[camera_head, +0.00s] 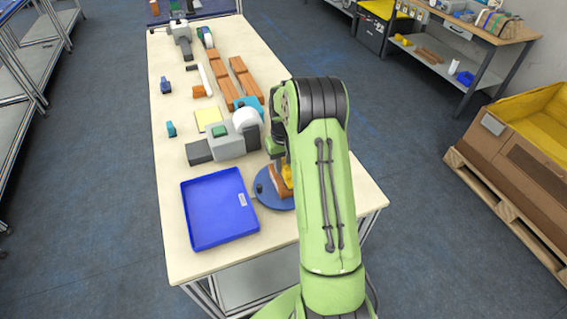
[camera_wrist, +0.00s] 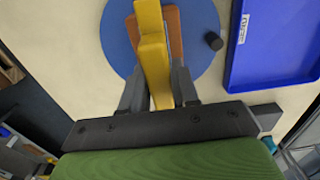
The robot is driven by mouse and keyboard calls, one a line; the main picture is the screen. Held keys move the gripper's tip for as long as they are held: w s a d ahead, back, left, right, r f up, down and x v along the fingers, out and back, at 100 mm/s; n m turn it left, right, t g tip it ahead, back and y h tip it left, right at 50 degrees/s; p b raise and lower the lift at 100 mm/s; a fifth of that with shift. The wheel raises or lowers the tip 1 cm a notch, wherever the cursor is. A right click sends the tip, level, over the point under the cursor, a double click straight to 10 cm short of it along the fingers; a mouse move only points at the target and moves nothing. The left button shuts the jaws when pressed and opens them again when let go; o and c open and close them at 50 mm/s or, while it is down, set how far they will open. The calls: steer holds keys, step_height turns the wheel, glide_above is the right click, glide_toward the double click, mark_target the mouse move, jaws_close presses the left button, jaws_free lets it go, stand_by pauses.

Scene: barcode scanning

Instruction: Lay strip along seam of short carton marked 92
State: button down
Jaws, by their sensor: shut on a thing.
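My gripper (camera_wrist: 157,88) is shut on a yellow tool (camera_wrist: 155,55), long and narrow, which also shows in the head view (camera_head: 287,173). The tool is over a small brown carton (camera_wrist: 174,28) and hides most of its top. I cannot tell whether the two touch. The carton lies on a round blue disc (camera_wrist: 202,20) with a dark knob (camera_wrist: 213,41) near its edge. In the head view the carton (camera_head: 281,184) and disc (camera_head: 270,201) are partly hidden by my arm. No marking 92 or seam is readable, and no separate strip is distinguishable.
A blue tray (camera_head: 215,210), empty, lies beside the disc on the pale table (camera_head: 172,235). Behind stands a grey machine (camera_head: 228,143) with a white roll (camera_head: 246,119). Several brown cartons (camera_head: 228,91), a yellow pad (camera_head: 208,117) and small blue items lie farther back.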

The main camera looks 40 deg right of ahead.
steer(key=shift+f+b, duration=0.5)
steer(key=shift+f, duration=0.15)
stand_by(1.2)
step_height(320, 180, up, 7)
steer(key=p, duration=0.5)
steer(key=shift+r, duration=0.15)
stand_by(0.3)
